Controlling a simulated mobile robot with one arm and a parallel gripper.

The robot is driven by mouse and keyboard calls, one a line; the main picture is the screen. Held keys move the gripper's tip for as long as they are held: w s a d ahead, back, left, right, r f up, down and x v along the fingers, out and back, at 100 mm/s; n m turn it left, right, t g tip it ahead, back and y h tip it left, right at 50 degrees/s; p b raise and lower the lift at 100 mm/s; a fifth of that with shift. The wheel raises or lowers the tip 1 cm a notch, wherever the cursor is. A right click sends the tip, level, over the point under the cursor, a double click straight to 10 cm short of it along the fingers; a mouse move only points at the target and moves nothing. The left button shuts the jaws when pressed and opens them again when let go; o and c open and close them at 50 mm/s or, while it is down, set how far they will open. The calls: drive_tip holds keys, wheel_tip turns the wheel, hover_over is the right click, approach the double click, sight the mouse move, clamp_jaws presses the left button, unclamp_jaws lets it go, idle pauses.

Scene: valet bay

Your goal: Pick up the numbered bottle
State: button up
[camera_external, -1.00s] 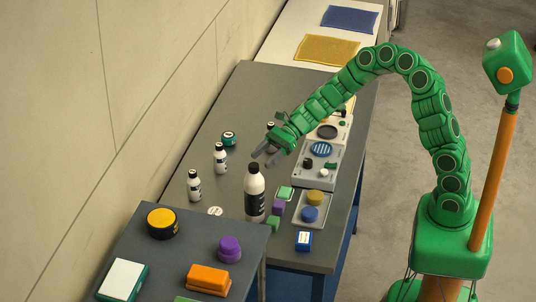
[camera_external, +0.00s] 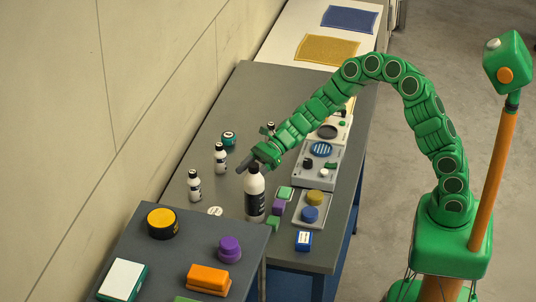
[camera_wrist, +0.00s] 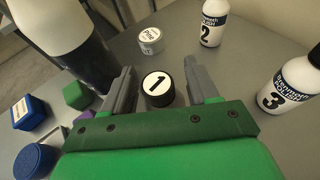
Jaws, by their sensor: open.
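My gripper (camera_external: 243,166) is open, with its fingers apart in the wrist view (camera_wrist: 160,68). A black round thing with a white "1" label (camera_wrist: 158,88) shows between them; I cannot tell whether they flank it or are above it. It may be a bottle cap or a tin; I cannot find it in the external view. White bottle "2" (camera_wrist: 212,28) and white bottle "3" (camera_wrist: 290,82) stand ahead and to the right, apart from the fingers. Small upright bottles (camera_external: 194,187) and (camera_external: 220,158) stand near the wall. A large white bottle with a black label (camera_external: 255,197) stands close by, left in the wrist view (camera_wrist: 88,62).
A white tin (camera_wrist: 150,40) stands ahead. A purple block (camera_external: 279,207), green blocks, a blue box (camera_external: 304,240) and a grey tray (camera_external: 325,218) lie right of the large bottle. A teal jar (camera_external: 228,138) is behind. The table (camera_external: 225,100) is clear at the back.

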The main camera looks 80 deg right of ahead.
drive_tip(key=shift+w+a+f, duration=0.1)
drive_tip(key=shift+w+a, duration=0.05)
drive_tip(key=shift+a, duration=0.05)
clamp_jaws()
idle(0.3)
